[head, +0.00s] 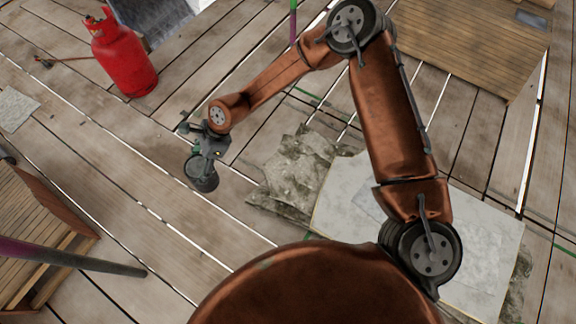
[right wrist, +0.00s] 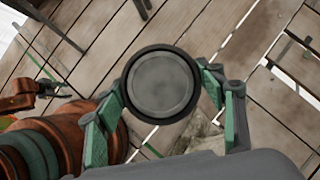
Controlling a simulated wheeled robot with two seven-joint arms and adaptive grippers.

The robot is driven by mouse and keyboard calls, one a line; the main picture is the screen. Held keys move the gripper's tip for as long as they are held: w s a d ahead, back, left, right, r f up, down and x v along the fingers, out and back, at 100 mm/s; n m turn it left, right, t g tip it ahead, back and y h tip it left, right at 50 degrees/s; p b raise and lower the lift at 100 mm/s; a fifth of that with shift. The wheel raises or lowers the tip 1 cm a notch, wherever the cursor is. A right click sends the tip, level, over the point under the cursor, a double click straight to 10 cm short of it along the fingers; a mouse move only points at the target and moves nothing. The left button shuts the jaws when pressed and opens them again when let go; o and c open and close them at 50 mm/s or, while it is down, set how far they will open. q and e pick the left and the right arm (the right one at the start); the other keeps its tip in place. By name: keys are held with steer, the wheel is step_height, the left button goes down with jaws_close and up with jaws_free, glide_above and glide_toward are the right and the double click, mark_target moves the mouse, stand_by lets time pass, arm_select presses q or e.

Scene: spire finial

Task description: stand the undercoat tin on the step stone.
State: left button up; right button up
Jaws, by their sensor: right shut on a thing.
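A dark grey round tin (head: 203,181), taken to be the undercoat tin, hangs in my right gripper (head: 208,150) above the deck planks, left of the stone pieces. In the right wrist view the tin's round grey end with a dark rim (right wrist: 162,85) sits between the green fingers of the right gripper (right wrist: 168,101), which is shut on it. A rough mottled stone slab (head: 300,165) lies to the right of the gripper, partly under a paler flat slab (head: 342,205). I cannot tell which is the step stone.
A red gas cylinder (head: 122,55) stands at the upper left. A wooden slatted piece (head: 30,225) is at the left edge, with a purple and grey pole (head: 85,262) near it. A slatted panel (head: 470,40) lies upper right. Planks between are mostly bare.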

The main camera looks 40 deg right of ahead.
steer(key=d+f+m+t+h+p, duration=0.3)
steer(key=d+f+m, duration=0.5)
steer(key=d+f, duration=0.75)
arm_select(q)
steer(key=s+a+f+p, duration=0.1)
steer(key=s+a+f, duration=0.15)
steer(key=s, duration=0.75)
arm_select(e)
steer(key=s+d+f+m+t+h, duration=0.2)
steer(key=s+d+f+m, duration=0.3)
steer(key=s+d+f, duration=0.9)
arm_select(q)
steer(key=w+d+r+b, duration=0.1)
steer(key=w+r+b, duration=0.3)
steer(key=w, duration=0.4)
steer(key=w+d+r+b, duration=0.1)
steer(key=w+r+b, duration=0.3)
steer(key=w, duration=0.5)
steer(key=shift+d+r+n, duration=0.25)
steer(key=shift+r+n, duration=0.05)
steer(key=shift+r, duration=0.25)
arm_select(e)
steer(key=w+d+f, duration=0.3)
steer(key=w+f, duration=0.3)
steer(key=w+d+f, duration=0.3)
steer(key=w+f, duration=0.3)
steer(key=w, duration=0.1)
steer(key=shift+w+d, duration=0.3)
steer(key=shift+d, duration=0.05)
